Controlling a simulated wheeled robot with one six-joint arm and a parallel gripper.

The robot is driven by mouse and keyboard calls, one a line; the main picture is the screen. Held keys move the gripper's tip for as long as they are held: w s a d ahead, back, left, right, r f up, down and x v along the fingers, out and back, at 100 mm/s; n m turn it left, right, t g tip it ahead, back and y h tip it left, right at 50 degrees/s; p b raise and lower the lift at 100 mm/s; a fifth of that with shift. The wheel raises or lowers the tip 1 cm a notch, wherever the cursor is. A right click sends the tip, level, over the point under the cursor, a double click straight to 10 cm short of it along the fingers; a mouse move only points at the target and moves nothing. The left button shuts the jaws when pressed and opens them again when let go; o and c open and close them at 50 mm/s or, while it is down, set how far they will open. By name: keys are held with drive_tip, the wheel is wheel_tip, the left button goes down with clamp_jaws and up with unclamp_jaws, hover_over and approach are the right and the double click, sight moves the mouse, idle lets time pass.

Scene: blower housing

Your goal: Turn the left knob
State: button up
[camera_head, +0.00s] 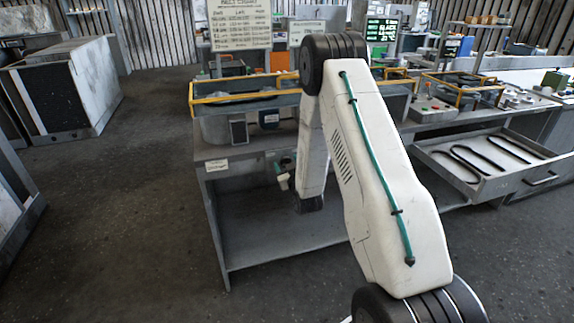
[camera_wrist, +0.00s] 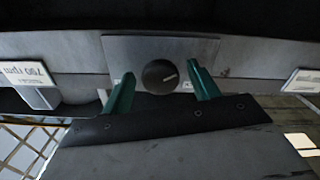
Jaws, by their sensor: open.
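I cannot tell from this view how far the fingertips are from the plate. Only one knob shows, so I cannot tell whether it is the left one. In the head view my arm reaches down at the front of the workbench (camera_head: 225,152), and the knob is not clear there.
In the wrist view, a white label reading "790 rpm" (camera_wrist: 33,74) shows upside down at left, with another label (camera_wrist: 302,81) at right. In the head view, yellow-railed trays (camera_head: 240,97) stand on the bench. An open drawer (camera_head: 487,165) juts out at right.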

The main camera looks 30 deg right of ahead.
drive_tip(key=c, duration=1)
drive_tip(key=shift+o, duration=0.2)
drive_tip(key=shift+m, duration=0.4)
drive_tip(key=shift+m, duration=3.2)
